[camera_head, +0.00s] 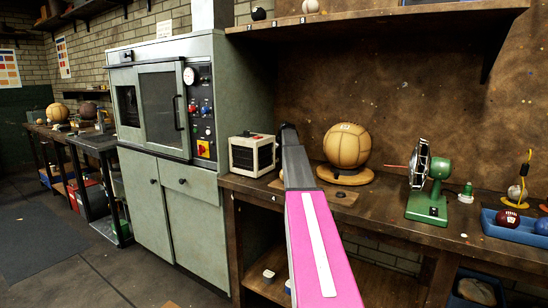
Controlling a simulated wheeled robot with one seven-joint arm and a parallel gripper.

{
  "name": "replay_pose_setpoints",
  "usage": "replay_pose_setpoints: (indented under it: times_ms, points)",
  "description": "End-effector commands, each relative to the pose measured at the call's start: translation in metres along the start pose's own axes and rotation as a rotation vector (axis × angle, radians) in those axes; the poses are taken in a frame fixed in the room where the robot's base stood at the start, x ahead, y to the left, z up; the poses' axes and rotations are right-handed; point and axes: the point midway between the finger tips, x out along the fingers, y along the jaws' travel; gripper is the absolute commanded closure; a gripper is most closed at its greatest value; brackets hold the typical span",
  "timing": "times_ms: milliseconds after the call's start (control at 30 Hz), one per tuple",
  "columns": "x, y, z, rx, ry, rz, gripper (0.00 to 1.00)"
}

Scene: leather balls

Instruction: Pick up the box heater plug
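A cream box heater (252,155) with a dark grille front stands at the left end of the wooden bench, beside the green oven cabinet. I cannot make out its plug for certain. A small pale and dark item (268,274) lies on the shelf under the bench, too small to identify. My arm, with a pink link, reaches up from the bottom of the view. Its dark end with my gripper (289,130) is just right of the heater in the picture. The fingers are too small and edge-on to tell open from shut, and nothing held is visible.
A tan leather ball (347,145) rests on a wooden stand right of my arm. A green desk fan (432,184) and a blue tray (515,226) with balls are further right. A wall shelf (380,22) overhangs the bench. The floor at left is clear.

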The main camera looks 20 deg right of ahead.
Motion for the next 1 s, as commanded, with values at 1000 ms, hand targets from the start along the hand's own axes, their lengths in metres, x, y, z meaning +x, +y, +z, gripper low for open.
replay_pose_setpoints:
  times_ms: [1000]
  points:
    - [-0.078, 0.000, -0.050, 0.000, 0.000, 0.000, 0.83]
